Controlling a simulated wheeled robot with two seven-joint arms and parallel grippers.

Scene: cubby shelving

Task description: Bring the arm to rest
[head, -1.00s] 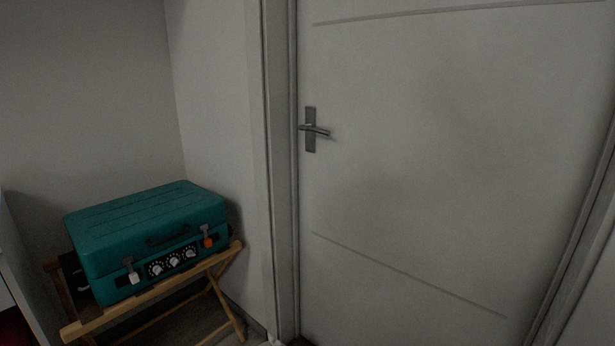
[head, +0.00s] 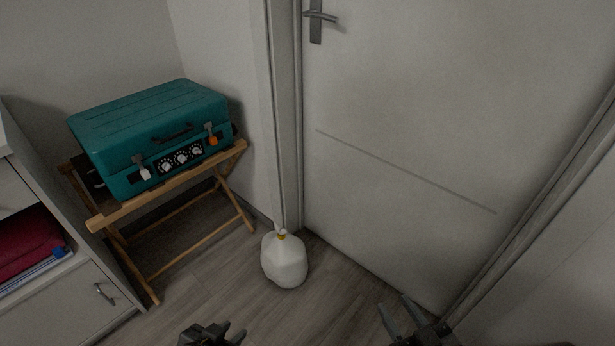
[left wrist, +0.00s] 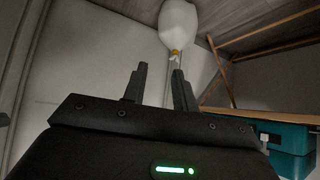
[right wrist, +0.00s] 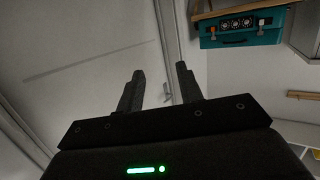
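My left gripper (head: 220,334) is at the bottom edge of the head view, left of centre. In the left wrist view its two fingers (left wrist: 157,88) are apart with nothing between them. My right gripper (head: 402,318) is at the bottom of the head view, right of centre, in front of the door (head: 420,120). In the right wrist view its fingers (right wrist: 160,88) are also apart and empty. Neither gripper touches anything that I can see. Most of both arms is out of the head view.
A teal suitcase-like box (head: 150,130) with knobs rests on a folding wooden stand (head: 170,187). A cubby shelf (head: 75,300) holding a red item (head: 28,243) is at the left.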

